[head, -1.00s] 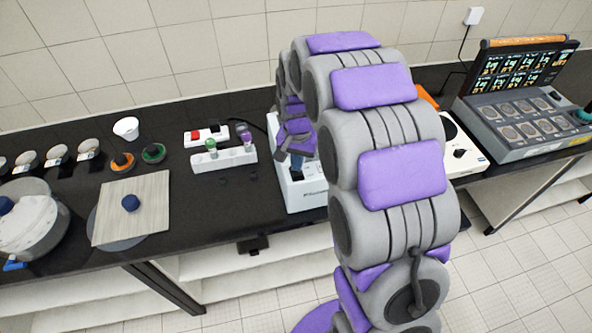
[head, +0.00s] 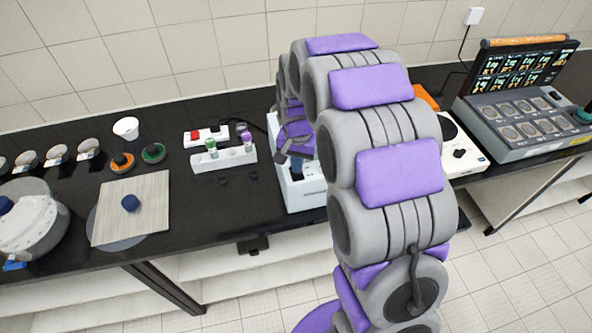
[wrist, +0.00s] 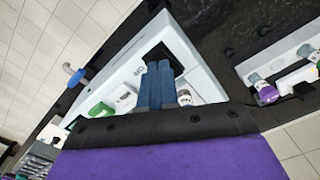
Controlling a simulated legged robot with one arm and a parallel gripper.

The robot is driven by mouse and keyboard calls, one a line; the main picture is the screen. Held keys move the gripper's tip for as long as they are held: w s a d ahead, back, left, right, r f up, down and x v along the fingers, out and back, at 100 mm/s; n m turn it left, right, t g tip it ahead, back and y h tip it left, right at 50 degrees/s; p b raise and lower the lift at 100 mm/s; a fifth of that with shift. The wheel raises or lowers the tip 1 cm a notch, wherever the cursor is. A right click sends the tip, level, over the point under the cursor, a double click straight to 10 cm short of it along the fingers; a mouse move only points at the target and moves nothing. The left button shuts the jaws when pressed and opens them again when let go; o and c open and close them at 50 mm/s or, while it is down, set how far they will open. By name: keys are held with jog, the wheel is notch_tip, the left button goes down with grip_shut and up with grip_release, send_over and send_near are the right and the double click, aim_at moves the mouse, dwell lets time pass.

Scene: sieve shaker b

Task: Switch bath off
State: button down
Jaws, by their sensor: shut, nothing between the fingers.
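The bath, as far as I can tell, is the white box-shaped unit (head: 304,195) on the black bench, partly hidden behind my arm in the head view. In the wrist view its white housing (wrist: 178,38) has a dark opening (wrist: 158,54) and a green part (wrist: 101,110) that may be its switch; its state is unclear. My gripper (wrist: 158,66) is shut and empty, with its blue fingers together over the bath, near the dark opening. I cannot tell whether they touch it. In the head view my gripper (head: 296,165) is small, over the bath.
A white rack with capped tubes (head: 224,158) and a white power strip with a red switch (head: 197,135) stand left of the bath. A white unit with a black knob (head: 465,150) stands to the right. Some bench left of the rack is clear.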

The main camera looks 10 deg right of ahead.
jog(key=shift+f, duration=0.65)
dwell(0.3)
notch_tip(320, 180, up, 7)
jog(key=p, duration=0.2)
dwell(0.7)
jog(key=shift+s, duration=0.1)
jog(key=s+n+g+b, duration=0.1)
jog(key=s+n+b, duration=0.5)
jog(key=s, duration=2.8)
jog(key=shift+r+g, duration=0.35)
jog(key=shift+g, duration=0.05)
